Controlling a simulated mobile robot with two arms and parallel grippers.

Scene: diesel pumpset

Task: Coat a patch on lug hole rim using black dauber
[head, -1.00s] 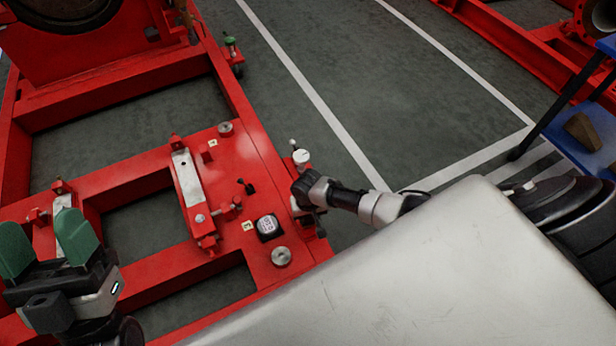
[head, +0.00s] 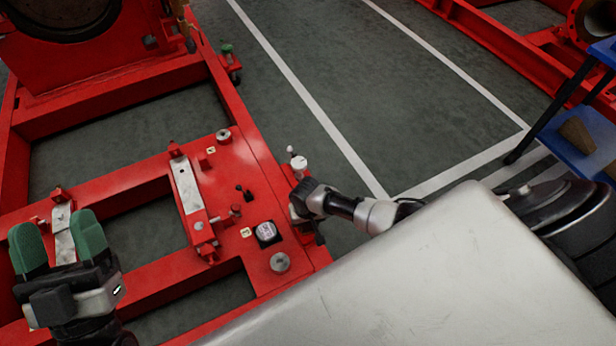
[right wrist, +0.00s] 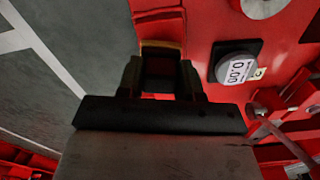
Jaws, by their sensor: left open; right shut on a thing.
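My right gripper (head: 297,204) is at the outer side edge of the red base frame (head: 262,190), beside a white-capped fitting (head: 301,163). In the right wrist view its dark jaws (right wrist: 162,72) are shut around a dark thing, mostly hidden; I cannot tell for sure that it is the black dauber. A red bracket (right wrist: 160,27) lies just beyond the jaws. I cannot make out the lug hole rim or any coated patch. My left gripper (head: 60,236), with green fingers, is open and empty over the frame at lower left.
A green-topped fitting (head: 227,50) is at the frame's far side. A blue shelf (head: 585,155) stands at right. The floor between is clear.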

